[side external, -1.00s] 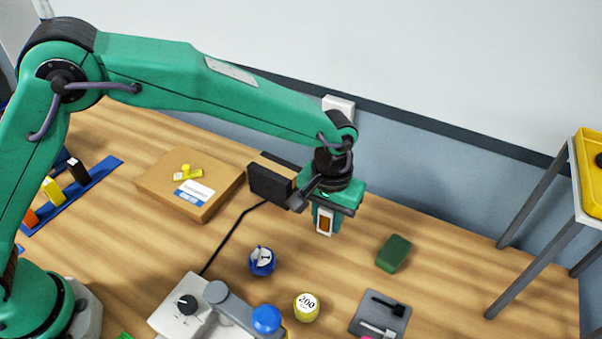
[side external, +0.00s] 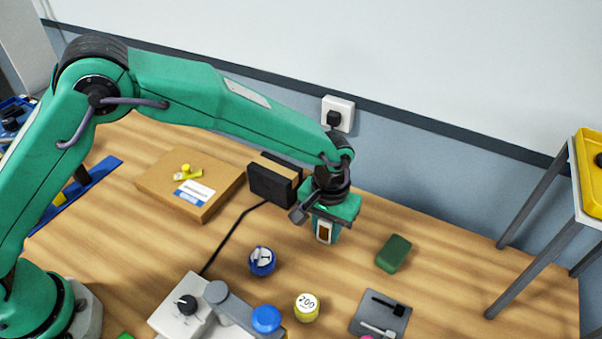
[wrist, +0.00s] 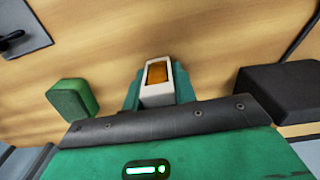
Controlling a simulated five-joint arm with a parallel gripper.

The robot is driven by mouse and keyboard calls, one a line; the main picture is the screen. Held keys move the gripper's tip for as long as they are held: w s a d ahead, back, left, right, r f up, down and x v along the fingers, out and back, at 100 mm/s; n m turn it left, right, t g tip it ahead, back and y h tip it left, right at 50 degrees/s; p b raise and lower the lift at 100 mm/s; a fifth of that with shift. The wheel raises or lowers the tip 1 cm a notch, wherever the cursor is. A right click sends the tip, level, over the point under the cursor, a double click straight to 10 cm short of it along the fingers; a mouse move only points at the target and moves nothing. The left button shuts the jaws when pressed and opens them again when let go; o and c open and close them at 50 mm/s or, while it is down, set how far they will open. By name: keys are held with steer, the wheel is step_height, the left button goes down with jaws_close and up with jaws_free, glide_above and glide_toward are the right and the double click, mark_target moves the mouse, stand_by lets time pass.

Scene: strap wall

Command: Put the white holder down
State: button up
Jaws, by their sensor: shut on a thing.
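The white holder (side external: 324,231) is a small upright block with an orange-brown face. My gripper (side external: 328,226) is shut on it, with green fingers on both sides. In the wrist view the holder (wrist: 157,84) sits between the two green fingers of my gripper (wrist: 158,88), its orange face showing. It is over the wooden table (side external: 225,239). I cannot tell whether its bottom touches the wood.
A green block (side external: 394,253) lies to the right, a black box (side external: 270,184) to the left. A blue round item (side external: 262,261) and a yellow round weight (side external: 306,307) stand in front. A grey tray (side external: 367,328) is front right. Bare wood surrounds the holder.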

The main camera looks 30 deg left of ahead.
steer(key=shift+f, duration=0.15)
steer(key=o, duration=1)
steer(key=shift+o, duration=0.2)
step_height(320, 180, up, 12)
steer(key=shift+r, duration=0.2)
steer(key=shift+a, duration=0.1)
stand_by(0.3)
